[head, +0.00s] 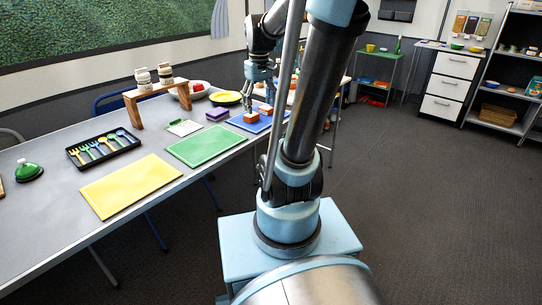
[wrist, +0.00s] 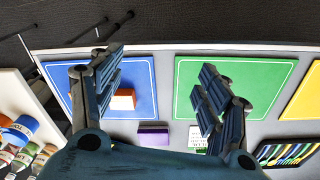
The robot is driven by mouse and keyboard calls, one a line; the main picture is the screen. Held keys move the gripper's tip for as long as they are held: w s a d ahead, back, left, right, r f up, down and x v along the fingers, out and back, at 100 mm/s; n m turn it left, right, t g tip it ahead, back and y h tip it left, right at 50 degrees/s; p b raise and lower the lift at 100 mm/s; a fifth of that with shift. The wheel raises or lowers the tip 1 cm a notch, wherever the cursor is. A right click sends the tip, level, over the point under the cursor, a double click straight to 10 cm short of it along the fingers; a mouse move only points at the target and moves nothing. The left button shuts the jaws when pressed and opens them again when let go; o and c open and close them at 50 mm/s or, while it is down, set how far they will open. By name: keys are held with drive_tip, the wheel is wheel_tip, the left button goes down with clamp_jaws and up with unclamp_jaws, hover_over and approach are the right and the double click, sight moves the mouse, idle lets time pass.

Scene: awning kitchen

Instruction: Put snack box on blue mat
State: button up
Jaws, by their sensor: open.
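The blue mat (head: 273,123) lies on the grey table beyond the green mat; it is also in the wrist view (wrist: 143,76). An orange-and-white box (wrist: 123,100) lies on the blue mat, partly behind my left finger. In the head view, two orange blocks or boxes, a nearer one (head: 251,118) and a farther one (head: 266,109), show on the blue mat. A small purple box (head: 217,114) lies beside the mat, also in the wrist view (wrist: 153,136). I cannot tell which is the snack box. My gripper (wrist: 160,64) is open, above the table, nothing seen between its fingers.
A green mat (head: 206,145) and yellow mat (head: 131,185) lie nearer on the table. My arm hides part of the far table.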

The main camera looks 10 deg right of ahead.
drive_tip(key=s+f+m, duration=0.2)
drive_tip(key=s+f, duration=0.3)
drive_tip(key=s, duration=0.3)
drive_tip(key=s+f+m+t, duration=0.1)
drive_tip(key=s+f+m, duration=0.1)
drive_tip(key=s+f, duration=0.4)
drive_tip(key=s, duration=0.3)
drive_tip(key=shift+s+f, duration=0.3)
drive_tip(key=shift+d, duration=0.1)
